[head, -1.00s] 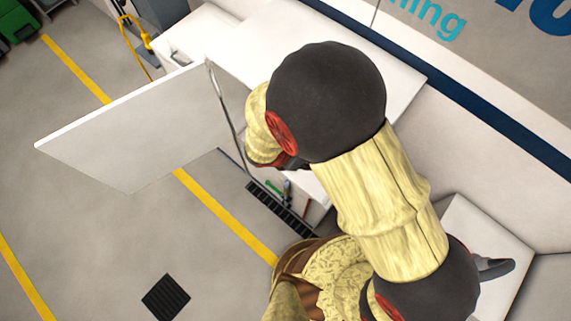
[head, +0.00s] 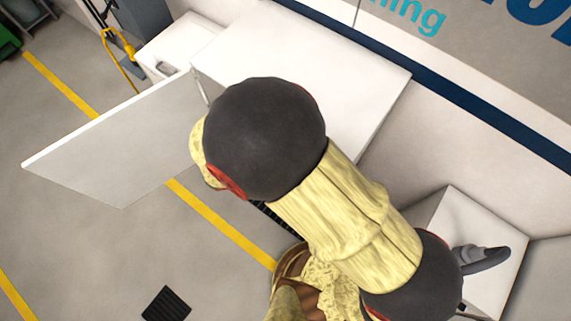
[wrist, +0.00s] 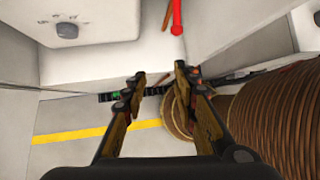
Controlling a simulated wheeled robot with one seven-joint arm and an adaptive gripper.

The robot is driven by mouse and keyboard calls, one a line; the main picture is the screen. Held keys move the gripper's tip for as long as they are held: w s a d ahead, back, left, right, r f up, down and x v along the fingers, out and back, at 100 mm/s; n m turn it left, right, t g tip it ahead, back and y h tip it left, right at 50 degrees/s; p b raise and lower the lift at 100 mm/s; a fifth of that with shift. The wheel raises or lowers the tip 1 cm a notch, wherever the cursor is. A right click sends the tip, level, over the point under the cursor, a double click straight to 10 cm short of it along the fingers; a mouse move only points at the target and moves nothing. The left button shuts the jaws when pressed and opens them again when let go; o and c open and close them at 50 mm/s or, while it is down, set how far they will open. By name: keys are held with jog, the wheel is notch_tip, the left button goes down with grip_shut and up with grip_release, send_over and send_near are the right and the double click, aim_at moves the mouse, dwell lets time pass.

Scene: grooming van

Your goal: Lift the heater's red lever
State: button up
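In the wrist view, a red lever (wrist: 177,20) hangs at the top edge, right of centre, by the wall of a white compartment. My gripper (wrist: 158,78) is open and empty, its two fingers apart, and it is below the lever in the picture without touching it. A white unit with a round knob (wrist: 68,30) shows at the upper left; I cannot tell whether it is the heater. In the head view my arm hides the gripper and the lever.
A large white door panel (head: 120,140) stands swung open left of the white cabinet (head: 300,60). A brown ribbed cylinder (wrist: 275,120) fills the right of the wrist view. Open floor with a yellow line (head: 215,215) lies at the left. A dark floor grate (head: 166,303) is at the bottom.

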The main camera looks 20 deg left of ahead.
jog(key=s+d+f+n+t+h+b, duration=0.1)
jog(key=d+f+b, duration=0.2)
jog(key=f, duration=0.3)
jog(key=s+d+f+n+t+h+b, duration=0.1)
jog(key=d+f+n+t+h+b, duration=0.2)
jog(key=f, duration=0.4)
jog(key=w+r+m+t+b, duration=0.2)
jog(key=w+r+m+t, duration=0.1)
jog(key=w+r+t, duration=0.5)
jog(key=shift+g+y, duration=0.3)
jog(key=shift+s+d+r+x, duration=0.1)
jog(key=shift+d+x, duration=0.05)
jog(key=shift+x, duration=0.9)
jog(key=shift+s+d+r+x, duration=0.1)
jog(key=shift+d+x, duration=0.1)
jog(key=shift+x, duration=0.85)
jog(key=shift+s+d+r+x, duration=0.1)
jog(key=shift+d+r+x, duration=0.05)
jog(key=shift+x, duration=0.85)
jog(key=shift+w, duration=0.1)
jog(key=shift+c, duration=0.2)
grip_shut()
